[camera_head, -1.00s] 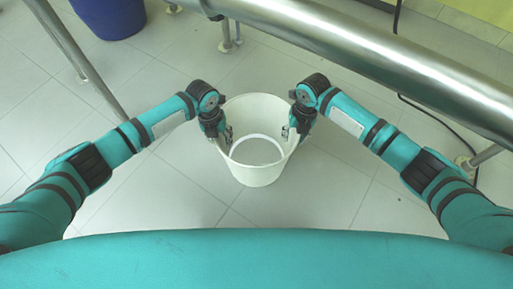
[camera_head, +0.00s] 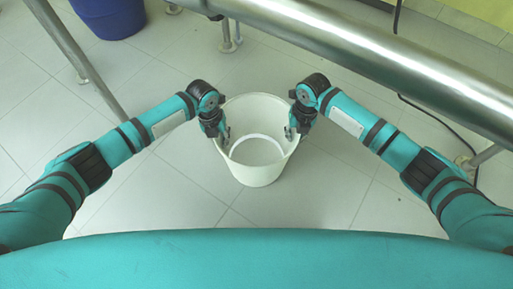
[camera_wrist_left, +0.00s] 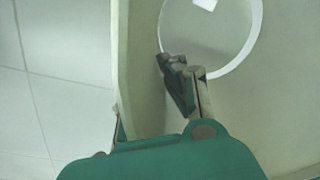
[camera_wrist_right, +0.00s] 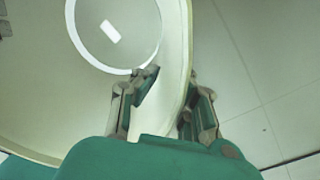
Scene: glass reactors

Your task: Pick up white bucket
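The white bucket (camera_head: 257,172) stands upright on the tiled floor, open at the top, with a pale ring at its bottom inside. My left gripper (camera_head: 220,136) straddles its left wall, one finger inside; in the left wrist view, the left gripper's inner finger (camera_wrist_left: 182,82) lies by the inner wall and the outer one is mostly hidden. My right gripper (camera_head: 295,130) straddles the right wall; in the right wrist view, the right gripper (camera_wrist_right: 168,85) has one finger on each side of the wall.
A thick metal rail (camera_head: 370,62) crosses above and behind the bucket toward the right. A metal leg (camera_head: 78,58) stands at the left. A blue bin (camera_head: 108,14) is at the back left. A black cable (camera_head: 432,118) lies at the right. Floor around the bucket is clear.

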